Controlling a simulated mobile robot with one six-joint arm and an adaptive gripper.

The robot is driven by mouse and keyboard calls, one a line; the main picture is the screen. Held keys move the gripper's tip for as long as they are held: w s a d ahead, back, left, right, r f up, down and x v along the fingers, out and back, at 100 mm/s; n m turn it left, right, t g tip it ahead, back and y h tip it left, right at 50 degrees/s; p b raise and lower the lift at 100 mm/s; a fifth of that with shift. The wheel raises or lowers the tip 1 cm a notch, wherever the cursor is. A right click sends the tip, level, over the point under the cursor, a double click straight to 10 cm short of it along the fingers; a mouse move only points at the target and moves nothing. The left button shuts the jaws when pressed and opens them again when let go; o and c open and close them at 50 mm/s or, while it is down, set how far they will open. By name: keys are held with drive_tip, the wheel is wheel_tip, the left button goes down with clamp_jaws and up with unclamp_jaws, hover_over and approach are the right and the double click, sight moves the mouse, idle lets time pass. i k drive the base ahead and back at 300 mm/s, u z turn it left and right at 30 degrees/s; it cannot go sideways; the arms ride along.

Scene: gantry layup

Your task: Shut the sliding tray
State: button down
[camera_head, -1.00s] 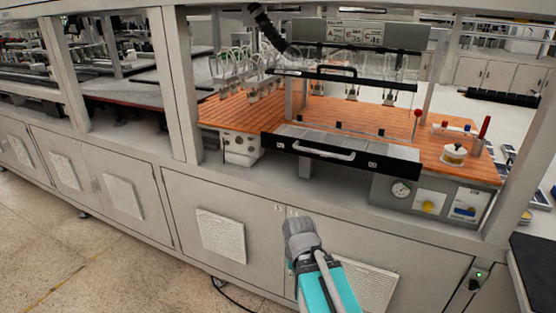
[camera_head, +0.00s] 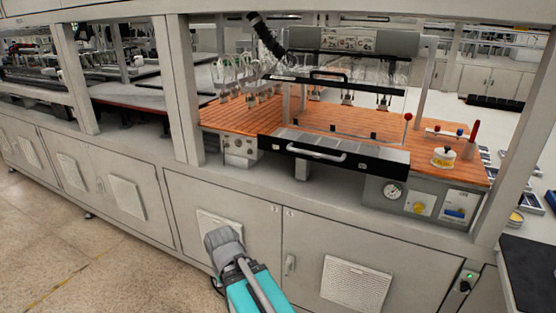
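The sliding tray (camera_head: 382,162) is a grey tray with a black front panel and a light bar handle (camera_head: 316,153). It sticks out from the front of the orange work surface, above the cabinet doors. My arm shows at the bottom in teal and grey, below and left of the tray and apart from it. Its grey end is in front of the left cabinet door. I cannot make out any gripper fingers in this view.
A white frame post (camera_head: 184,90) stands left of the tray. A gauge box (camera_head: 393,191) sits under its right end. A white jar (camera_head: 443,157) and red-topped parts stand on the orange surface (camera_head: 230,117). Cabinet doors (camera_head: 335,262) fill the front below; open floor lies left.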

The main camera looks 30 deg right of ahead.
sight(373, 159)
drive_tip(key=k, duration=1.15)
drive_tip(key=z, duration=1.25)
drive_tip(key=i, duration=1)
